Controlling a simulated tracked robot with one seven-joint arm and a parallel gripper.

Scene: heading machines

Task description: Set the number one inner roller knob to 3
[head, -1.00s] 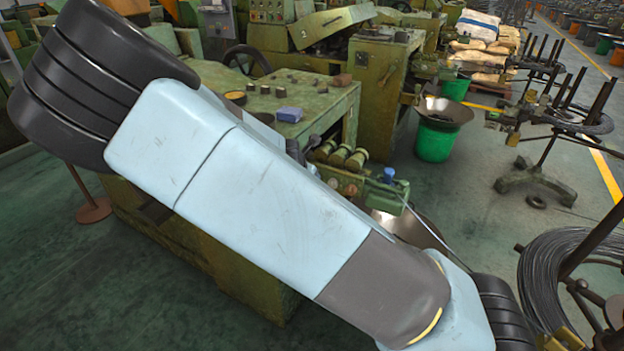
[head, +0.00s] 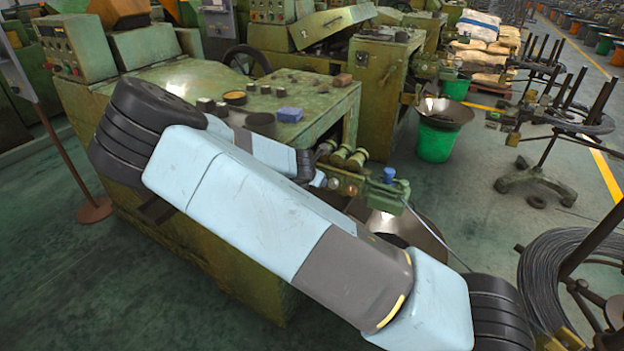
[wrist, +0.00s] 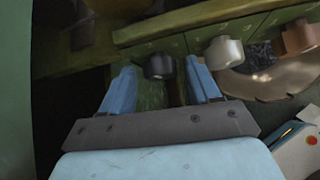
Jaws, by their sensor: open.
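In the wrist view, my gripper (wrist: 160,67) is open, its two blue fingers pointing away toward a row of knobs. A black knob (wrist: 159,66) shows between the fingertips; I cannot tell whether they touch it. A pale metallic knob (wrist: 223,52) is just right of the right finger, and a brownish knob (wrist: 299,38) is farther right. The knobs sit along a green machine edge with faint marks that I cannot read.
The green machine (head: 250,265) stands close under my arm. A blue-topped fitting (head: 389,176) is right of the rollers, above a metal bowl (head: 420,233). A wire coil (head: 560,270) stands at the right.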

